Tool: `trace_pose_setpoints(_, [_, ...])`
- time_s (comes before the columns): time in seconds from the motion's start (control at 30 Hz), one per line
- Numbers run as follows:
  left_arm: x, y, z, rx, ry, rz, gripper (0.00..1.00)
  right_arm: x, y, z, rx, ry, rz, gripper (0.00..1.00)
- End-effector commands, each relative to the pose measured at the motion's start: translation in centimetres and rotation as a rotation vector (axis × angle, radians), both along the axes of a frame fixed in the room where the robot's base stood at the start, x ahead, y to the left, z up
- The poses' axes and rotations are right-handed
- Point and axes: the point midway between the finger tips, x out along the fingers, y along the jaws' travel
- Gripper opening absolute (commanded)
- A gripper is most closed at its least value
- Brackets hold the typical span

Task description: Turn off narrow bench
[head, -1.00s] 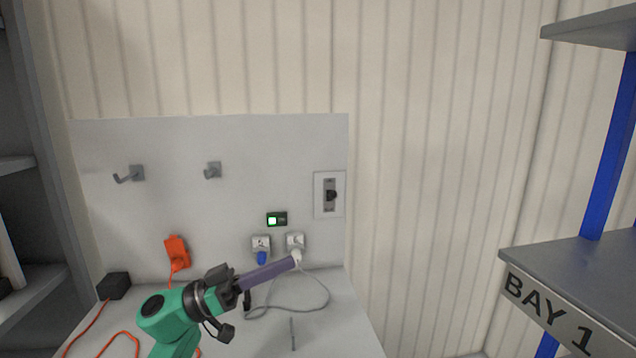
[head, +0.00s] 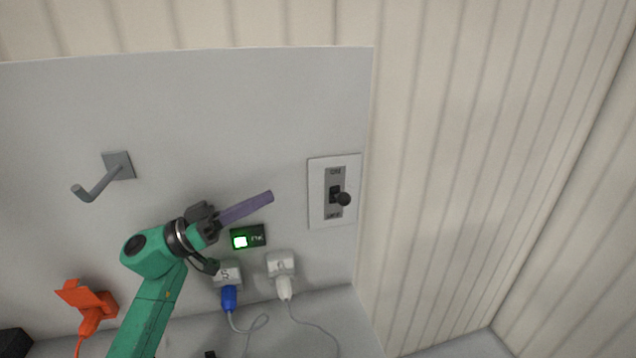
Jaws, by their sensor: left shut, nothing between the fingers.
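The narrow bench's grey back panel (head: 180,90) fills the left and middle of the view. On its right side is a pale plate (head: 317,212) with a lever switch (head: 336,195), marked ON at the top and OFF at the bottom. The black knob sticks out around mid-height; its exact setting is hard to tell. A small indicator (head: 249,236) is lit green. My left gripper (head: 268,197), with shut purple fingers, is left of the switch, apart from it and empty. My right gripper is not in view.
Below the indicator are two sockets, one with a blue plug (head: 229,297), one with a white plug (head: 284,288). A grey hook (head: 117,166) and an orange connector (head: 88,299) are at left. Between fingers and switch plate the panel is bare.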

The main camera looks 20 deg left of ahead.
Motion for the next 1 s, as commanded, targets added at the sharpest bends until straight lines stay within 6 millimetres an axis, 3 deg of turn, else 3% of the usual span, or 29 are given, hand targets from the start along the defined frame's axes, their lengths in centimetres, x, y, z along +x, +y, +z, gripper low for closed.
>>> trace_pose_setpoints(0.17, [0.0, 0.0, 0.0, 0.000, 0.000, 0.000, 0.00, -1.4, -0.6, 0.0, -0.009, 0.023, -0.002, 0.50])
trace_pose_setpoints(0.33, [0.9, -1.1, 0.9, -0.003, -0.001, 0.000, 0.00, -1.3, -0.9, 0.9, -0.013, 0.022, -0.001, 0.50])
trace_pose_setpoints(0.73, [5.9, -7.5, 3.9, -0.004, -0.001, -0.002, 0.00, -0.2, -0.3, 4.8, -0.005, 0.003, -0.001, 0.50])
trace_pose_setpoints(0.83, [6.2, -8.6, 1.9, -0.006, 0.005, -0.001, 0.00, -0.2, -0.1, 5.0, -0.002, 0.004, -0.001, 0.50])
trace_pose_setpoints(1.0, [6.5, -9.6, 0.2, -0.003, 0.002, -0.001, 0.00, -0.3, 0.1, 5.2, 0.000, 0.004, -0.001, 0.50])
